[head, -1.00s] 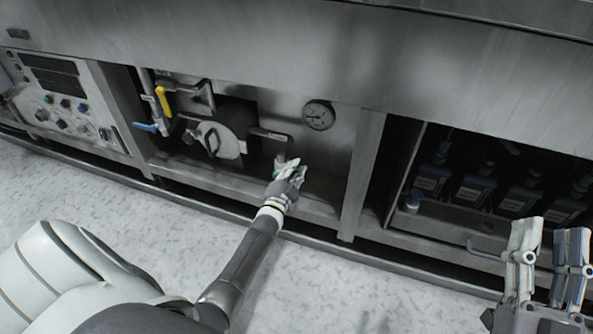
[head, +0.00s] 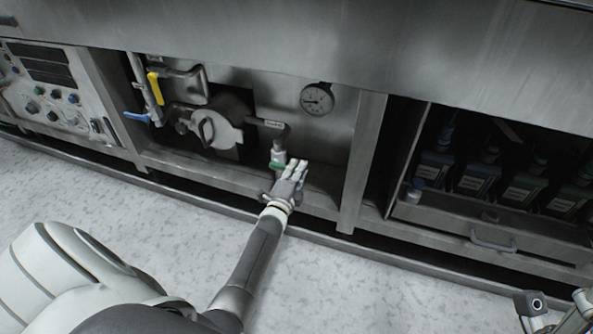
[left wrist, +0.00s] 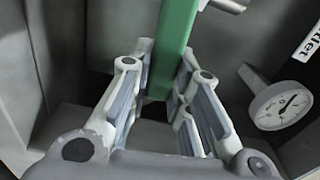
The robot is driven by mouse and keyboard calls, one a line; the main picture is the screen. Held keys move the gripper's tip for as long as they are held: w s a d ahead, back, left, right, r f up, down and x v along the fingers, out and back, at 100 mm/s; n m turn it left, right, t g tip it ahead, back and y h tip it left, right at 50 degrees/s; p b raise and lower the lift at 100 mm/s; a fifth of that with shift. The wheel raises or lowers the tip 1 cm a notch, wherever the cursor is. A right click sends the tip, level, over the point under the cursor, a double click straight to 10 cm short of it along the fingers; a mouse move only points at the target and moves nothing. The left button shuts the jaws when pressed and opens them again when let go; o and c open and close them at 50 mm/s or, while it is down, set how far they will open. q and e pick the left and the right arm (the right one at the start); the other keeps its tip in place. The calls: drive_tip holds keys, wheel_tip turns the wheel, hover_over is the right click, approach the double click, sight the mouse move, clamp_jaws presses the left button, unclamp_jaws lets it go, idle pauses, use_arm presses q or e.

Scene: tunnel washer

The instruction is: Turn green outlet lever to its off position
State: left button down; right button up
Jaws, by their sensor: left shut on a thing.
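The green outlet lever (head: 277,166) sits at the end of a pipe below the pump, inside the open middle bay. In the left wrist view the lever (left wrist: 173,45) is a flat green bar running up from between the finger pads. My left gripper (head: 296,168) reaches into the bay at the lever. Its fingers (left wrist: 160,98) stand on both sides of the bar and are shut on it. The lever's pivot is not clear in either view. Parts of my right gripper (head: 560,308) show at the lower right corner, mostly cut off.
A yellow lever (head: 154,88) and a blue lever (head: 137,117) are on pipes to the left. A pressure gauge (head: 317,99) is above right of my left gripper. A metal post (head: 361,165) and the bay's lower sill (head: 215,178) border the space. Bottles (head: 478,178) stand right.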

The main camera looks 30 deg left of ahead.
use_arm(q)
drive_tip(key=shift+f+m+b, duration=0.3)
drive_tip(key=shift+f+m, duration=0.1)
drive_tip(key=shift+f, duration=0.05)
idle(0.3)
drive_tip(key=c, duration=1.3)
unclamp_jaws()
drive_tip(key=v, duration=1.2)
drive_tip(key=shift+d+r, duration=0.1)
